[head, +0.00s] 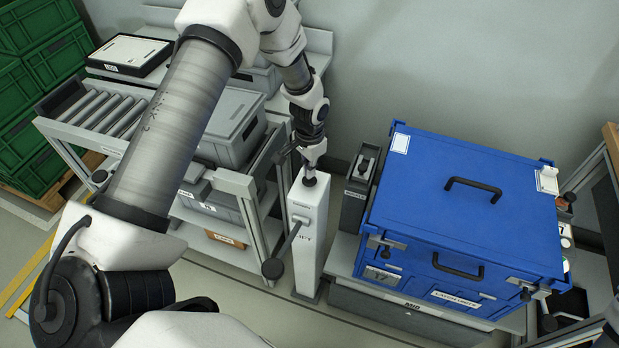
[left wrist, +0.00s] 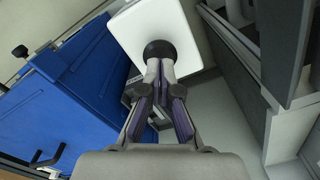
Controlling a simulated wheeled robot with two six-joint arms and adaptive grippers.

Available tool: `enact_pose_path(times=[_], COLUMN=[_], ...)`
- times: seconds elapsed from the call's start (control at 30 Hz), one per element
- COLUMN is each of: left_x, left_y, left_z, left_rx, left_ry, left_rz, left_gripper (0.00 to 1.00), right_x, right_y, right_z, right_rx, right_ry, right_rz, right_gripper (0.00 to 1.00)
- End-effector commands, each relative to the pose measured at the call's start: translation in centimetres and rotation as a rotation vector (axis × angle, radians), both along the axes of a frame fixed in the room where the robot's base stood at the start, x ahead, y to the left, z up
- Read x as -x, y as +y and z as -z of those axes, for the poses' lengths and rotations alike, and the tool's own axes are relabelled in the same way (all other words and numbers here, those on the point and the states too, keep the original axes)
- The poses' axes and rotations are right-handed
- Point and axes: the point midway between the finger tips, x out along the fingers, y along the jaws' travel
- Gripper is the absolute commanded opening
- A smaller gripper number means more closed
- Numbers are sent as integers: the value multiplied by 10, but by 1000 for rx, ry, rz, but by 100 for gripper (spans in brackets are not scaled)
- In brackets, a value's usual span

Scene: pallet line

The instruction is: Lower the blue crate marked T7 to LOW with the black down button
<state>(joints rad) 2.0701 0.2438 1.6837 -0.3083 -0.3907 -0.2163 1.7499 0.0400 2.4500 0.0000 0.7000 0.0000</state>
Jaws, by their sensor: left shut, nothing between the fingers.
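The big blue crate (head: 450,200) sits on a low grey lift platform (head: 375,303) at the right, with a MID label (head: 412,306) on the platform's front. A white control post (head: 311,232) stands left of the crate, with a black button (head: 310,182) on top. My left gripper (head: 311,170) is shut and empty, its fingertips at the button from above. In the left wrist view the fingertips (left wrist: 160,66) meet the button (left wrist: 160,49); whether it is pressed down is unclear.
A black-knobbed lever (head: 272,268) sticks out of the post's front. A grey roller rack (head: 120,118) with grey totes (head: 232,130) stands left. Green crates (head: 40,110) are stacked far left. A small dark holder (head: 358,190) stands between post and crate.

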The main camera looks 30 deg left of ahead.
Motion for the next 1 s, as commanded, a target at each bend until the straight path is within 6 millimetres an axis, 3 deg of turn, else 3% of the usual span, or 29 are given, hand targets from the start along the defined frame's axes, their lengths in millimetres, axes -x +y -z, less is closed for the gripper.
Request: enact_pose_path(times=[1.0], left_x=[0], left_y=[0], left_z=[27], left_rx=[0], left_ry=[1], left_rz=[0], left_gripper=[0], right_x=[0], right_y=[0], right_z=[15], right_rx=[0], right_ry=[0], right_rz=[0], right_gripper=[40])
